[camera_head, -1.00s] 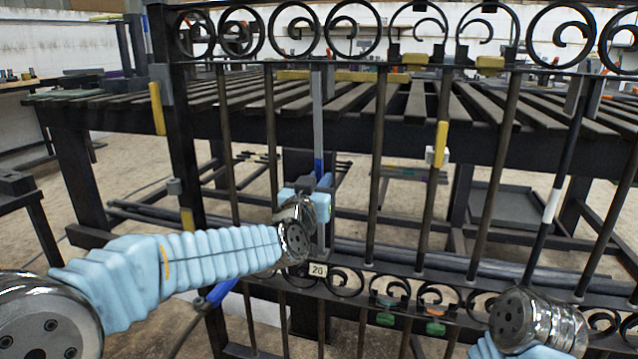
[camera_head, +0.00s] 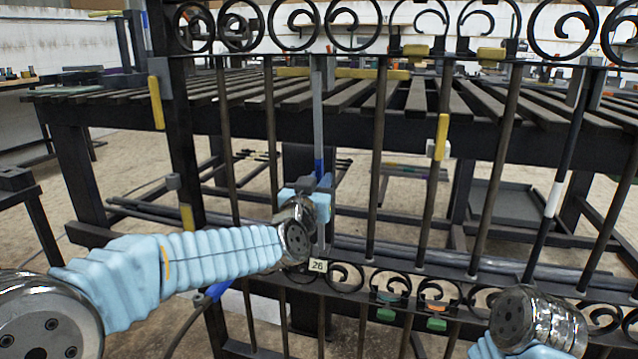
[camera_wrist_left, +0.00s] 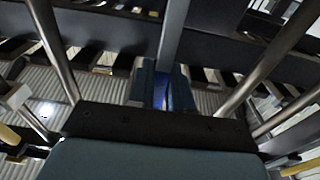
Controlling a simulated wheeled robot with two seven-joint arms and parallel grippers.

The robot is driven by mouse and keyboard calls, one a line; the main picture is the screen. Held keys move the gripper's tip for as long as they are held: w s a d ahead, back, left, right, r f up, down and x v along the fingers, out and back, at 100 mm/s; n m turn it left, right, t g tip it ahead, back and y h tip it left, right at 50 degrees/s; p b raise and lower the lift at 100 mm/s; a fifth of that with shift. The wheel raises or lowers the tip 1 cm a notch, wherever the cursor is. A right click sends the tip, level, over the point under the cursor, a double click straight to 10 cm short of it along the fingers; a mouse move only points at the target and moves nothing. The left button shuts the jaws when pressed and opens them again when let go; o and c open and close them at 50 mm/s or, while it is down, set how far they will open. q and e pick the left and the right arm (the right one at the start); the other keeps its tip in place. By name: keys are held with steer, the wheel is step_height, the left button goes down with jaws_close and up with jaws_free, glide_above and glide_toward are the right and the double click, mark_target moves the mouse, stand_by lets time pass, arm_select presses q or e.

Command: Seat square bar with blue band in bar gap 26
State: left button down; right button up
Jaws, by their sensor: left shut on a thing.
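The square bar with the blue band (camera_head: 317,110) stands upright in the gate, grey with its blue band low on it. Its upper end reaches the gate's top rail. My left gripper (camera_head: 313,190) is shut on the bar around and just below the band. In the left wrist view the bar (camera_wrist_left: 172,45) runs up from between the fingers (camera_wrist_left: 161,90), with blue showing between them. The number plate 26 (camera_head: 317,265) sits on the lower rail directly under the bar. The bar's lower end is partly hidden by my gripper, so its seating cannot be told. My right gripper is out of view.
Dark round bars (camera_head: 375,170) stand on both sides of the held bar. A bar with a white band (camera_head: 553,200) stands at right. Yellow clamps (camera_head: 441,137) sit on the gate. A slatted table (camera_head: 400,130) stands behind.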

arm_select(q)
steer(key=shift+f+b, duration=0.3)
steer(key=shift+w+d+f+g+p, duration=0.2)
steer(key=shift+w+p, duration=0.3)
steer(key=shift+p, duration=0.4)
steer(key=shift+w+d+f+g+p, duration=0.15)
steer(key=shift+w+p, duration=0.3)
steer(key=shift+p, duration=0.45)
stand_by(0.7)
steer(key=shift+r, duration=0.1)
steer(key=c, duration=1)
jaws_free()
steer(key=shift+r, duration=0.1)
steer(key=shift+o, duration=0.2)
steer(key=v, duration=1.4)
steer(key=shift+w, duration=0.1)
